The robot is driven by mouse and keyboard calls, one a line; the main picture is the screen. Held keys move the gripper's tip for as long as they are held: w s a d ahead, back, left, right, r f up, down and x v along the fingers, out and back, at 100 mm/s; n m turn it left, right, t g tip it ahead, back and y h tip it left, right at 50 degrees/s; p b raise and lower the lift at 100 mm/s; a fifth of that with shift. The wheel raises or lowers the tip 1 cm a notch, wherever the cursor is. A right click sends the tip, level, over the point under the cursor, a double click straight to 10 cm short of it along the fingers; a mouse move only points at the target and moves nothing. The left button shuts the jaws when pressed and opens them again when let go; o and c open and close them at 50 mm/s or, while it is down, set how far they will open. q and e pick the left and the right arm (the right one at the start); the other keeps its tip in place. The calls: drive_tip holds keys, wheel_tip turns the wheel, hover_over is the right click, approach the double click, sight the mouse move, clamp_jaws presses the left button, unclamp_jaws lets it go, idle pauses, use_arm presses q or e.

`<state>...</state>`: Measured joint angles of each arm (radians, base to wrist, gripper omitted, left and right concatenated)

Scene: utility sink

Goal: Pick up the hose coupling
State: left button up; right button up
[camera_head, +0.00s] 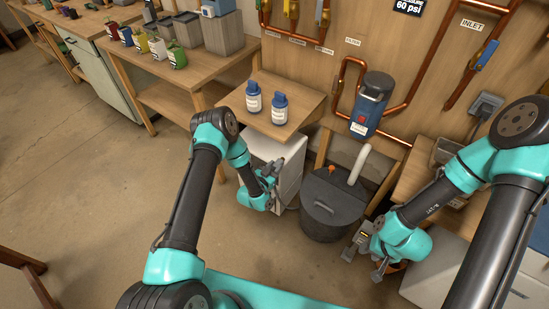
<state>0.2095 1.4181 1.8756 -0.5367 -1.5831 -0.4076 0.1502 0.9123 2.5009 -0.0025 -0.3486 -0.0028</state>
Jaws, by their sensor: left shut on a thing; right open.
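My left gripper (273,172) is in front of the white cabinet under the small wooden shelf. It is shut on a small greyish thing, too small and too close in colour to the fingers to make out clearly. I cannot tell whether this is the hose coupling, and I see no other piece that I can clearly name as it. My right gripper (363,262) is open with nothing seen between its fingers, low in front of and to the right of the dark round tub.
Two blue-capped bottles (254,97) (279,108) stand on the small shelf (302,98). The dark lidded tub (331,205) stands between my grippers. The floor at left (80,190) is clear.

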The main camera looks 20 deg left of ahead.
use_arm(q)
drive_tip(key=s+d, duration=0.1)
drive_tip(key=s, duration=0.5)
drive_tip(key=shift+s+d+r, duration=0.15)
drive_tip(key=shift+d+r, duration=0.2)
drive_tip(key=shift+d, duration=0.05)
